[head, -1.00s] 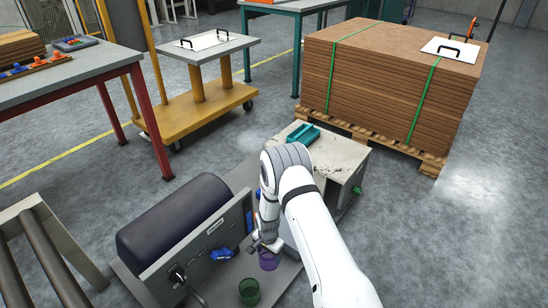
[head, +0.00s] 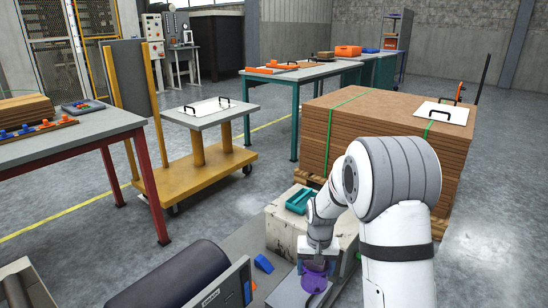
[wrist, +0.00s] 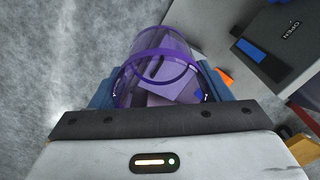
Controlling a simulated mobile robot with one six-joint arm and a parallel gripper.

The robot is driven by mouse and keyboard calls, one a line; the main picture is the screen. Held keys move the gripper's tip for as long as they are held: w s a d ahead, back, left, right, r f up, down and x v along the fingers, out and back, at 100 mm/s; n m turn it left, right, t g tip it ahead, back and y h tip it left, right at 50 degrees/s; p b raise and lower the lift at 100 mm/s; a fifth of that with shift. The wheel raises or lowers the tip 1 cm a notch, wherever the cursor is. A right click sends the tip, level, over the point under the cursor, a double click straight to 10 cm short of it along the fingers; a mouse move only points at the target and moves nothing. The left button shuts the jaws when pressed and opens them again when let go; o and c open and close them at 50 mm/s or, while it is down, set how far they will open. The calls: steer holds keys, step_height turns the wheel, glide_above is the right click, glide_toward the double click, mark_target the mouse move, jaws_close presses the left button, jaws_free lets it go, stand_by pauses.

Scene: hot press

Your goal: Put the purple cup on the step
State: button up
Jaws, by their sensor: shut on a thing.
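The purple cup (head: 314,279) is see-through and hangs at the low middle of the head view, under my gripper (head: 319,262). In the wrist view the purple cup (wrist: 150,52) sits between the blue fingers of my gripper (wrist: 158,85), which are shut on its sides. A low grey slab (head: 287,291) lies just left of the cup. It may be the step, but I cannot tell for sure. My arm hides part of the area to the right.
A worn pale block (head: 283,234) with a teal tray (head: 300,201) on top stands just behind the cup. A dark roller (head: 172,280) and a grey panel (head: 222,292) stand to the left. A blue piece (head: 263,264) lies nearby. Stacked boards (head: 385,125) stand behind my arm.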

steer(key=s+d+r+p, duration=0.1)
steer(key=s+r+p, duration=0.1)
steer(key=r+p, duration=0.9)
steer(key=s+d+r+p, duration=0.1)
steer(key=s+r+p, duration=0.1)
steer(key=r+p, duration=0.9)
steer(key=p, duration=0.8)
steer(key=shift+r+n, duration=0.4)
steer(key=shift+f, duration=0.15)
